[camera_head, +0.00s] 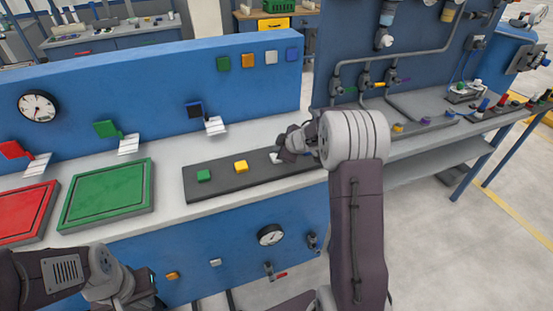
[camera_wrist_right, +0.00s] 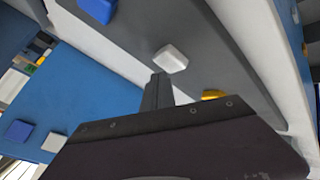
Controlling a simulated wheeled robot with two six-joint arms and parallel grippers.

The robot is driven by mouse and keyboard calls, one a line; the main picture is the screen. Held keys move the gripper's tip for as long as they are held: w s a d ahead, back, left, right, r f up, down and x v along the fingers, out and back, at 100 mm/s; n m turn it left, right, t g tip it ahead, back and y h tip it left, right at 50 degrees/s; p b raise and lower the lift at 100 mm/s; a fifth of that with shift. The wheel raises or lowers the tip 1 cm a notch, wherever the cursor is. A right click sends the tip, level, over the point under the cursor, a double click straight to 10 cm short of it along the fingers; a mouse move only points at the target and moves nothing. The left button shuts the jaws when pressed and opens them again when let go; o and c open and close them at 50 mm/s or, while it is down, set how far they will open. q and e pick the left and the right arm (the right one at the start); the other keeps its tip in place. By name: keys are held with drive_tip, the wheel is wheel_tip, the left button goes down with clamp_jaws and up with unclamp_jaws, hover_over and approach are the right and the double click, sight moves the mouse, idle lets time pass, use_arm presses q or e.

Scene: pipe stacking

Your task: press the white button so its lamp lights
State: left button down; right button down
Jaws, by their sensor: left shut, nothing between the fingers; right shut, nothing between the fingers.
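The white button (camera_head: 274,157) is on a dark grey strip (camera_head: 222,182) on the bench, mostly hidden by my right gripper (camera_head: 281,154) in the head view. In the right wrist view the white button (camera_wrist_right: 170,58) shows whole, just beyond the shut fingertips of my right gripper (camera_wrist_right: 159,80). I cannot tell whether they touch. A white square (camera_head: 271,57), apparently its lamp, is on the blue back panel and shows no clear glow; it also shows in the wrist view (camera_wrist_right: 53,142). My left gripper (camera_head: 150,298) is low at the left, shut and partly cut off.
A green button (camera_head: 204,175) and a yellow button (camera_head: 241,166) share the strip; a blue button (camera_wrist_right: 100,8) is on the white one's other side. Red (camera_head: 22,212) and green (camera_head: 107,194) trays lie left. Pipework (camera_head: 390,62) stands right.

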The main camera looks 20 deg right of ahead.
drive_tip(key=shift+f, duration=0.1)
idle(0.4)
drive_tip(key=shift+f, duration=0.35)
drive_tip(key=shift+f+b, duration=0.25)
drive_tip(key=shift+b, duration=0.1)
idle(0.4)
drive_tip(key=shift+r+p, duration=0.7)
drive_tip(key=shift+p, duration=0.25)
wheel_tip(320, 180, up, 6)
drive_tip(key=p, duration=0.7)
